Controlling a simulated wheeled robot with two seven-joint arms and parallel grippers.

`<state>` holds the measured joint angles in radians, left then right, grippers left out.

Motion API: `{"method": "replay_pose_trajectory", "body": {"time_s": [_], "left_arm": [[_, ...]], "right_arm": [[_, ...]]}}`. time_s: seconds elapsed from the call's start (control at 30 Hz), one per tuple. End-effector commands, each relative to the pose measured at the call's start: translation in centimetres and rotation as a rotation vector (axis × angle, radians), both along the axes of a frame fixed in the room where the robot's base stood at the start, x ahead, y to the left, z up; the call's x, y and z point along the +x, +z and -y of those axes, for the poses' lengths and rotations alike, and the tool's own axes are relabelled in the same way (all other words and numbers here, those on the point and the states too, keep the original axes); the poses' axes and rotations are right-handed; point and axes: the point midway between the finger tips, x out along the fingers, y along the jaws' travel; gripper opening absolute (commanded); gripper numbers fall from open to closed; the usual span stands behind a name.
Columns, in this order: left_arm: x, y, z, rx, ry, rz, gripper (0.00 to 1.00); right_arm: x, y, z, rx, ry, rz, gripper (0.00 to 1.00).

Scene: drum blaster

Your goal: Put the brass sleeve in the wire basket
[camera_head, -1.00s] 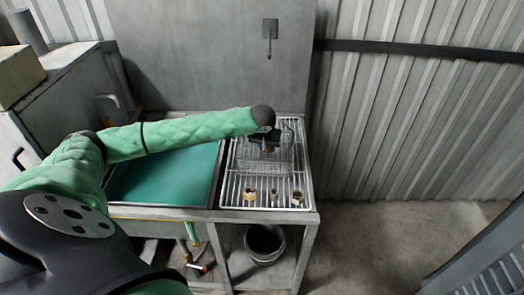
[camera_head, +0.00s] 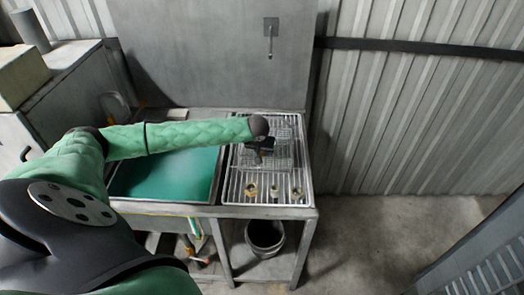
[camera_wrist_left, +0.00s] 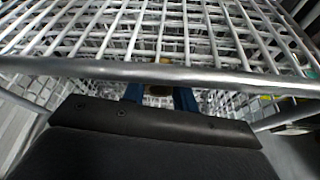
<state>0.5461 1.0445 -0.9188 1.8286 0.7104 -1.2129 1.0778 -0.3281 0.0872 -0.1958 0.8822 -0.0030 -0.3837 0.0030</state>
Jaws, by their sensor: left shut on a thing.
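The wire basket (camera_head: 283,160) stands on the rack at the right of the bench. My left gripper (camera_head: 257,156) is over the basket in the head view. In the left wrist view its blue fingers (camera_wrist_left: 159,93) are shut on a small brownish piece, which looks like the brass sleeve (camera_wrist_left: 158,90). The piece is mostly hidden, and I cannot tell how far it is inside the basket. Basket wires and a thick rim (camera_wrist_left: 180,72) cross close in front of the wrist camera. My right gripper is not in view.
Several small brass-coloured fittings (camera_head: 251,190) stand along the front of the wire rack (camera_head: 234,185). A green-bottomed tray (camera_head: 170,175) lies left of the rack. A bucket (camera_head: 265,238) stands below. A wall panel (camera_head: 210,50) rises behind the bench.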

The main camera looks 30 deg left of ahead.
Motion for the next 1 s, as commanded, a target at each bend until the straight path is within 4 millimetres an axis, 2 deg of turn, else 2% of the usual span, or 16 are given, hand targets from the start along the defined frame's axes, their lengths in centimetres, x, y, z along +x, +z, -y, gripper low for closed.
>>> {"method": "replay_pose_trajectory", "body": {"time_s": [0.1,0.13,0.23,0.57,0.73,0.77,0.83,1.0], "left_arm": [[0.0,-0.2,0.0,0.0,0.0,0.0,0.03],[0.0,-0.2,0.0,0.0,0.0,0.0,0.3],[0.0,-0.2,0.0,0.0,0.0,0.0,0.5],[0.0,-0.1,0.0,0.0,0.0,0.0,0.5],[-0.5,1.1,0.2,0.0,-0.001,0.001,0.5],[-0.7,1.5,0.2,0.0,-0.001,0.002,0.5],[-1.1,2.7,0.3,0.001,-0.002,0.002,0.5],[-2.4,5.8,0.8,0.001,-0.002,0.002,0.5]], "right_arm": [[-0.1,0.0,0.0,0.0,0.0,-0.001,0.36],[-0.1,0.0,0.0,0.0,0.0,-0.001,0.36],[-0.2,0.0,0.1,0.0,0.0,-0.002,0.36],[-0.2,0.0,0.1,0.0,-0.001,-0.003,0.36],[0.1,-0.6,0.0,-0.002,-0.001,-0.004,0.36],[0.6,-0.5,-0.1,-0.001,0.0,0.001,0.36],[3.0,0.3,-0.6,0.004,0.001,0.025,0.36],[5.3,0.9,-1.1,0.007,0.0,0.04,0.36]]}}
